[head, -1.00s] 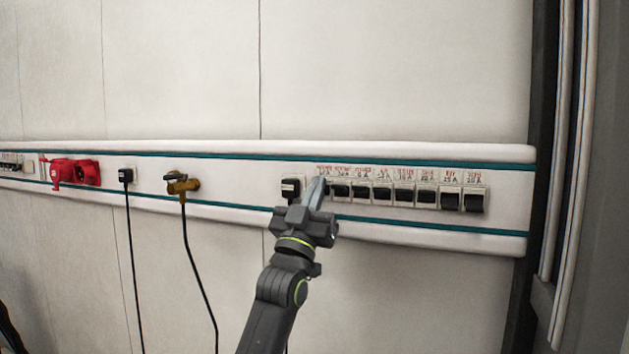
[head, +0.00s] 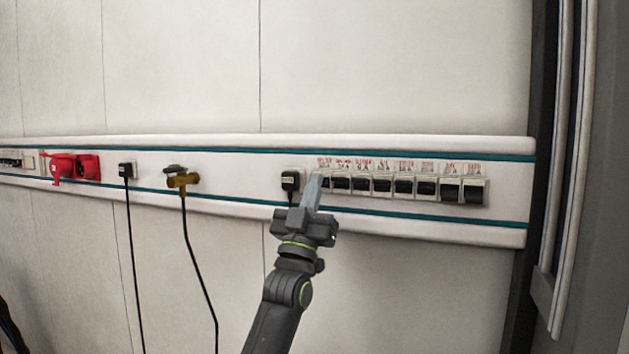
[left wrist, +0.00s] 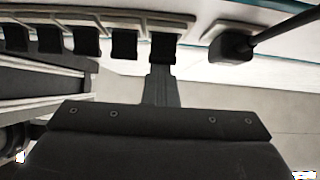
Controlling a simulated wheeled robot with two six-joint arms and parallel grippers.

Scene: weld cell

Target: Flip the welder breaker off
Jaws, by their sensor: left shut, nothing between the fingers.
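A row of several breakers (head: 404,186) with black levers and red-printed labels sits on the white wall rail, right of centre in the head view. The label print is too blurred to read surely. My left gripper (head: 317,180) is shut and empty, its fingertips at the leftmost breaker, partly covering it. In the left wrist view the closed fingers (left wrist: 160,88) reach up to the black lever of the end breaker (left wrist: 163,47); they look touching or very close. My right gripper is not in view.
A black plug (head: 291,181) with a cable sits just left of the breakers and also shows in the left wrist view (left wrist: 232,45).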

